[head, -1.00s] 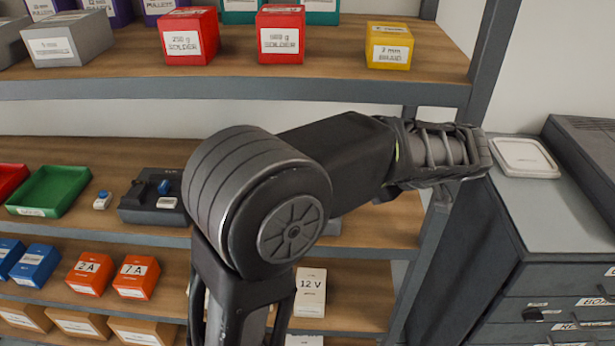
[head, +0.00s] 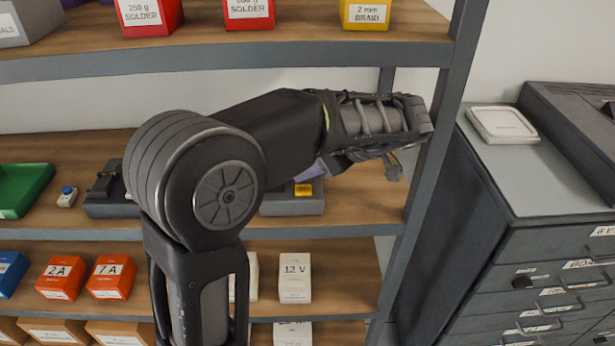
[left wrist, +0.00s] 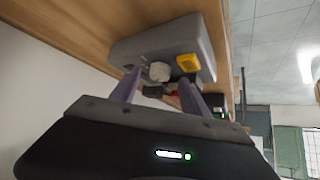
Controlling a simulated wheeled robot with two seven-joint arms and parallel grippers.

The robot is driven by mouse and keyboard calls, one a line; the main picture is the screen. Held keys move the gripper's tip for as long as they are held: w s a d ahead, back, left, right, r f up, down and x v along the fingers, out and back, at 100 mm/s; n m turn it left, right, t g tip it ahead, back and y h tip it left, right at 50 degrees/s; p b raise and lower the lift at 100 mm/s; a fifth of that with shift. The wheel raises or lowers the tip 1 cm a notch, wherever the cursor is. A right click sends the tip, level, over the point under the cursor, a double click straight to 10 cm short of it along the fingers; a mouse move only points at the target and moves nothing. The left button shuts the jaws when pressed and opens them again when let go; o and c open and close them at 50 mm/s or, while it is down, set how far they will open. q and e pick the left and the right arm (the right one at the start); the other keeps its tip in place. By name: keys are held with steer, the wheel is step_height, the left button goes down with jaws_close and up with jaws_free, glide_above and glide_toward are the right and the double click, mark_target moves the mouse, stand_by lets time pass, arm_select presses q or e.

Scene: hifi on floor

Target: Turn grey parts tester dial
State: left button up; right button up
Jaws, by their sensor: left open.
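The grey parts tester (head: 293,207) sits on the middle shelf, partly hidden behind my left arm in the head view. Its yellow patch (head: 303,189) shows there. In the left wrist view the tester (left wrist: 130,47) appears tilted, with a pale grey round dial (left wrist: 159,71) beside a yellow patch (left wrist: 188,63). My left gripper (left wrist: 158,77) is open, with one purple-grey finger on each side of the dial; whether they touch it I cannot tell. In the head view one finger of the gripper (head: 314,170) shows below the wrist. My right gripper is not in view.
The upper shelf (head: 250,62) runs above my left arm, and a metal post (head: 428,180) stands to the right. A black device (head: 108,190) and a green tray (head: 22,188) share the middle shelf. A drawer cabinet (head: 530,190) stands at the right.

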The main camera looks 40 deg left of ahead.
arm_select(q)
steer(key=shift+b+x, duration=0.6)
steer(key=shift+x, duration=0.6)
jaws_close()
